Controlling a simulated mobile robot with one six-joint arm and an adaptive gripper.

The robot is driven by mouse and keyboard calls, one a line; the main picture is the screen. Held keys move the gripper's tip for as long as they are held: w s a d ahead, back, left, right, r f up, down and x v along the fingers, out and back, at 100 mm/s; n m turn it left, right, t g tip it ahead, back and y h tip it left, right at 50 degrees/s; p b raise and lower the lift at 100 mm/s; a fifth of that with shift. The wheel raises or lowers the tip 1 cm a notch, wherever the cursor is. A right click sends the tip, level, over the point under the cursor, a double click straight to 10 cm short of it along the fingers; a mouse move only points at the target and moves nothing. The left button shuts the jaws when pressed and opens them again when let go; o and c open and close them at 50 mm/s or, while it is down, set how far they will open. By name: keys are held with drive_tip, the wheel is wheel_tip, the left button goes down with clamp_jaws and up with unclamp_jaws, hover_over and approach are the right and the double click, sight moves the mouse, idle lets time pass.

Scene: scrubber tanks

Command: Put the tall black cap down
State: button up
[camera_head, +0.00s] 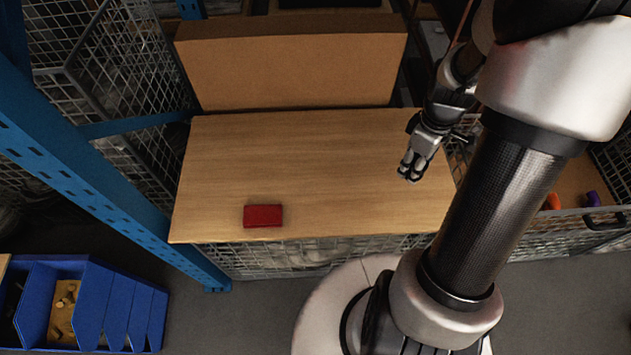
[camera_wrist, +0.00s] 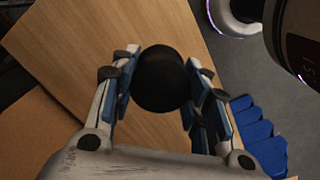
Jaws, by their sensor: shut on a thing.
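The tall black cap (camera_wrist: 161,79) is between my gripper's fingers in the wrist view, its round dark end facing the camera. My gripper (camera_wrist: 163,82) is shut on it, with a finger pad on each side. In the head view my gripper (camera_head: 410,174) is over the right part of the wooden table top (camera_head: 320,160). The cap is hard to make out there, dark against the dark fingers. I cannot tell how far it is above the wood.
A red block (camera_head: 263,216) lies near the table's front edge. A cardboard box panel (camera_head: 290,65) stands along the back. Blue bins (camera_head: 100,305) are at lower left, and a blue post (camera_head: 80,160) runs along the left. The table's middle is clear.

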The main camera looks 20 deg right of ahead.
sight(392, 209)
drive_tip(key=shift+s+a+r+m, duration=0.1)
drive_tip(key=shift+a+r+m, duration=0.2)
drive_tip(key=shift+a+r, duration=0.1)
wheel_tip(392, 209, down, 20)
drive_tip(key=b, duration=0.7)
drive_tip(key=shift+f, duration=0.1)
drive_tip(key=shift+f+b, duration=0.3)
drive_tip(key=o, duration=1.4)
drive_tip(key=shift+r, duration=0.15)
